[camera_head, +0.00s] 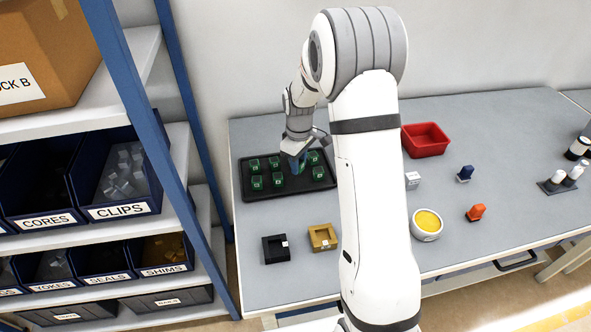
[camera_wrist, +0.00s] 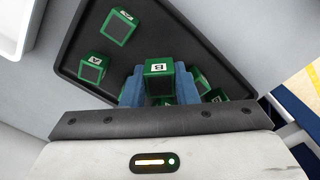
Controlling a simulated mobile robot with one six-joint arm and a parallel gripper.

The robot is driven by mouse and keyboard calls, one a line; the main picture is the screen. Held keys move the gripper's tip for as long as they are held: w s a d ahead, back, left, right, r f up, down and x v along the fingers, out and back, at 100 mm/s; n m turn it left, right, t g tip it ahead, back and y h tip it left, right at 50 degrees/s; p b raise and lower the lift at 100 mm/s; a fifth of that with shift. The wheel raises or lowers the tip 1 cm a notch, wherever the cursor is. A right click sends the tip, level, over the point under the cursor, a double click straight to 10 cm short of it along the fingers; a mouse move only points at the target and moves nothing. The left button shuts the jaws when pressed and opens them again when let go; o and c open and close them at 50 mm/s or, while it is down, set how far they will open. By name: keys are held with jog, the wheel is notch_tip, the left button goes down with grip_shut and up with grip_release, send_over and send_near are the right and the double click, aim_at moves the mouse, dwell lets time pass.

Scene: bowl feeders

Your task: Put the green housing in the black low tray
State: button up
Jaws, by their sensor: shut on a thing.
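My gripper (camera_head: 297,163) is over the wide black tray in the head view. In the wrist view its blue fingers (camera_wrist: 159,88) are shut on a green housing (camera_wrist: 158,80) marked B. I cannot tell whether this housing is clear of the tray floor. Several other green housings (camera_head: 256,182) stand in the wide black tray (camera_head: 290,194); two in the wrist view, such as this one (camera_wrist: 119,26), are marked A. A small black square tray (camera_head: 276,258) with a shallow recess and a white tag sits nearer the front edge, apart from the gripper.
A similar yellow-brown tray (camera_head: 322,237) sits right of the small black one. Right of my arm are a red bin (camera_head: 425,143), a yellow-filled bowl (camera_head: 427,224), and blue (camera_head: 465,173) and orange (camera_head: 475,212) parts. A shelf rack (camera_head: 180,110) stands close on the left.

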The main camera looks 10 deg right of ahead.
aim_at(298, 181)
jog(key=shift+s+a+f, duration=0.1)
jog(key=shift+f, duration=1.95)
jog(key=shift+f, duration=0.1)
jog(key=o, duration=0.9)
jog(key=shift+o, duration=0.2)
notch_tip(298, 181, up, 11)
jog(key=shift+r+b, duration=0.1)
jog(key=shift+b, duration=0.2)
jog(key=shift+s+r, duration=0.15)
jog(key=shift+r, duration=0.5)
jog(key=s+r+m+t, duration=0.1)
jog(key=s+r+m, duration=0.3)
jog(key=s, duration=1)
jog(key=s+r+m+t, duration=0.2)
jog(key=s+r+m, duration=0.3)
jog(key=s, duration=0.9)
jog(key=shift+d+r, duration=0.15)
jog(key=shift+d, duration=0.15)
